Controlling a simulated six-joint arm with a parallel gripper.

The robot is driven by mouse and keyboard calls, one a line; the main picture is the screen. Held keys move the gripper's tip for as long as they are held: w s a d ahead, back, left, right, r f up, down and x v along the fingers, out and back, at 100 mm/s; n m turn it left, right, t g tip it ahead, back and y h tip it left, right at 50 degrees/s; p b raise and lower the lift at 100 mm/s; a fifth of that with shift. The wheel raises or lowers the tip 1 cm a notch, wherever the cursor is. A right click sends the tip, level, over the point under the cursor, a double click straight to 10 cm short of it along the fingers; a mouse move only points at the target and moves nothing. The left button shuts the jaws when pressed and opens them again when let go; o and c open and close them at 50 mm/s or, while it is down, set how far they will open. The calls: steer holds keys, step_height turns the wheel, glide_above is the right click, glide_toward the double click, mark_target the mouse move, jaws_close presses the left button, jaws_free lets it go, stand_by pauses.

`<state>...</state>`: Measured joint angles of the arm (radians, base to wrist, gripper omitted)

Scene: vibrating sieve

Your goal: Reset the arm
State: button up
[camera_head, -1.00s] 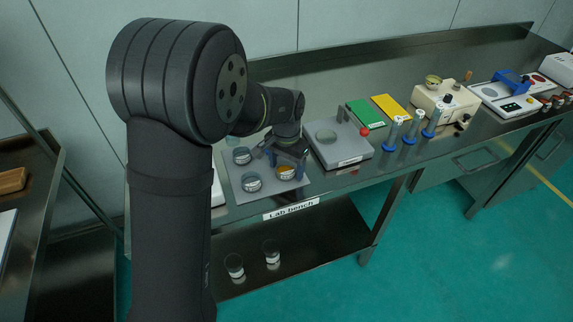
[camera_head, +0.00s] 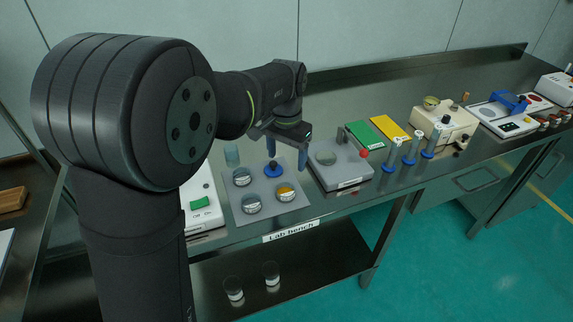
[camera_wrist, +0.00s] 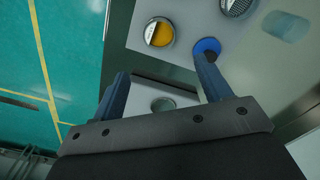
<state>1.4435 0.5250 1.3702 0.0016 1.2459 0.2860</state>
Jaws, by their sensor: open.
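My gripper (camera_head: 287,158) is open and empty, with two blue fingers pointing down above the back right of a light grey tray (camera_head: 234,212). The fingers also show in the wrist view (camera_wrist: 163,72), spread wide with nothing between them. The tray holds several round dishes, one with orange contents (camera_head: 285,193). A blue round-based item (camera_head: 273,171) stands at the tray's back, below the left finger; in the wrist view its blue disc (camera_wrist: 208,46) shows behind a fingertip. My arm rises at the left.
A flat device with a round dish (camera_head: 345,180) stands right of the tray. A white device with a green part (camera_head: 200,208) is left. Further right are green (camera_head: 368,132) and yellow pads (camera_head: 388,129), blue-based stands (camera_head: 410,158) and a cream machine (camera_head: 452,130).

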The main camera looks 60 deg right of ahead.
stand_by(0.4)
steer(key=shift+f, duration=3.95)
steer(key=shift+f, duration=0.1)
